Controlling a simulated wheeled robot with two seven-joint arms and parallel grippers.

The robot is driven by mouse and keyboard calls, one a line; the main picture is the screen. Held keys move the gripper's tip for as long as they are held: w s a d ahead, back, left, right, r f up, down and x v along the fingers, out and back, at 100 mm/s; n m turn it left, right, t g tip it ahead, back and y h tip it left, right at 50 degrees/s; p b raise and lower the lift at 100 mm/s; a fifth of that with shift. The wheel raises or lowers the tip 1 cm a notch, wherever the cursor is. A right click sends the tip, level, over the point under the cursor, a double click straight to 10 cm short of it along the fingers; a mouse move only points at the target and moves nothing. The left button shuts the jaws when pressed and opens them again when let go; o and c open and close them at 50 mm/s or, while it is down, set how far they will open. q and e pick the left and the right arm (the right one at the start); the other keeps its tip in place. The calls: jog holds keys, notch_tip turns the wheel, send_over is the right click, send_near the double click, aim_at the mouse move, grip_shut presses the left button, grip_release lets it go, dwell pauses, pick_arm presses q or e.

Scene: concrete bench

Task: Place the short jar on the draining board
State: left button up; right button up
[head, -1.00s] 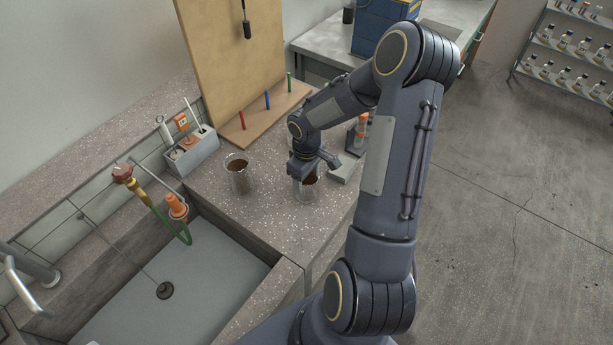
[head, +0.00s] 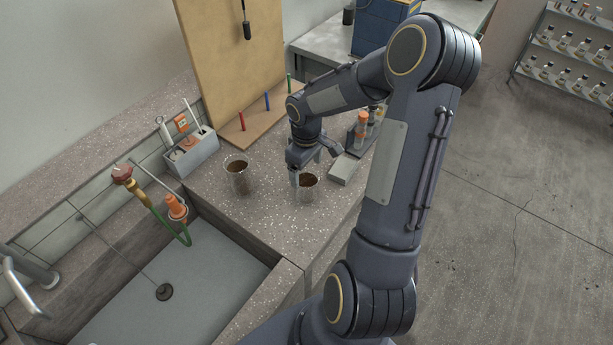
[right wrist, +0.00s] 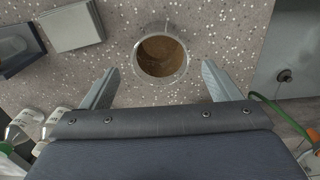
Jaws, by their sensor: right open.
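The short jar (head: 307,189) is a clear glass holding something brown. It stands upright on the speckled bench, and the right wrist view shows its round mouth (right wrist: 160,52) from above. My right gripper (head: 316,166) is open and empty, close by the jar on its far side in the head view. In the right wrist view its fingers (right wrist: 157,80) are spread to either side, with the jar just ahead between their lines. A tan board base with red, blue and green pegs (head: 258,122), perhaps the draining board, stands behind. My left gripper is out of view.
A taller jar with brown contents (head: 238,178) stands left of the short one. A grey block (head: 343,170) and a rack of orange-capped bottles (head: 361,131) are to the right. The sink (head: 190,290) opens at front left; a grey caddy (head: 192,154) stands behind it.

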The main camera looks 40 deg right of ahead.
jog(key=s+a+r+m+t, duration=0.1)
jog(key=s+a+r, duration=0.25)
jog(key=r, duration=0.35)
jog(key=s+a+r+m+t, duration=0.1)
jog(key=s+a+r, duration=0.25)
jog(key=r, duration=0.45)
jog(key=s+a+r+m+t+y, duration=0.1)
jog(key=s+a+m+t+y, duration=0.1)
jog(key=s+a, duration=0.8)
jog(key=shift+a+t+y, duration=0.25)
jog(key=shift+t+y, duration=0.55)
jog(key=shift+y, duration=0.1)
